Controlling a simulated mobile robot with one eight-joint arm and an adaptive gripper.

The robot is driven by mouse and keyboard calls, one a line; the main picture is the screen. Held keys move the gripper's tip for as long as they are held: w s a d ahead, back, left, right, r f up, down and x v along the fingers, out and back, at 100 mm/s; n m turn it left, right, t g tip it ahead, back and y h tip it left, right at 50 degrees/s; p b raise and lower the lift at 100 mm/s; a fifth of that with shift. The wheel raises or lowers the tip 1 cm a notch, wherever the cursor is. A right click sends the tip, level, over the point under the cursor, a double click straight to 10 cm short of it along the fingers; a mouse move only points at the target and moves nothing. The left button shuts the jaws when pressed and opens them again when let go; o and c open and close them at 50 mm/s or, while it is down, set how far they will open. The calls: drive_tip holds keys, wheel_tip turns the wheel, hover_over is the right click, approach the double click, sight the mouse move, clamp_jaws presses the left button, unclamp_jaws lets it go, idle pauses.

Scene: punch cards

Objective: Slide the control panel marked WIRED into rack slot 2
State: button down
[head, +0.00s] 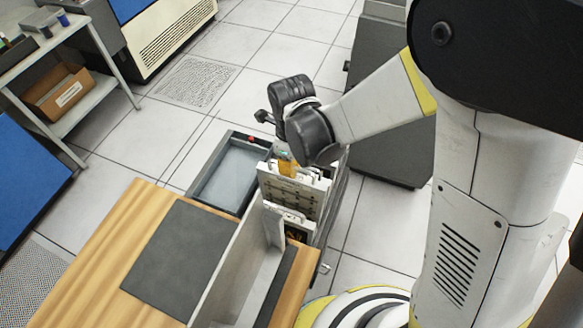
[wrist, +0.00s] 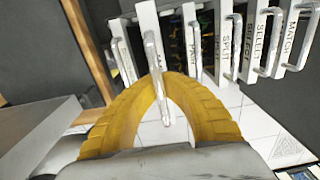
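My gripper (head: 286,166) is over the control panels in the head view, yellow fingertips low at a panel's top edge. In the wrist view, my gripper (wrist: 163,82) has its fingers closed in an arch around a metal handle (wrist: 153,48). The handle's white panel (wrist: 146,18) is partly hidden and I cannot read its label in full. In the head view a white panel (head: 288,194) stands upright under the fingers, higher than the panel in front of it. The WIRED marking and slot numbers are not legible.
Several labelled panels stand in a row at the right in the wrist view, including SPLIT (wrist: 228,45) and MATCH (wrist: 292,35). A grey tray (head: 196,190) lies left of the panels. A wooden table (head: 142,204) with a dark mat (head: 180,250) is in front.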

sight(292, 187)
drive_tip(key=shift+f+b, duration=3.1)
drive_tip(key=shift+f, duration=0.45)
drive_tip(key=shift+f+b, duration=1.15)
drive_tip(key=shift+f, duration=0.05)
drive_tip(key=c, duration=1.5)
unclamp_jaws()
drive_tip(key=shift+c, duration=0.2)
wheel_tip(292, 187, up, 12)
drive_tip(key=shift+r, duration=0.1)
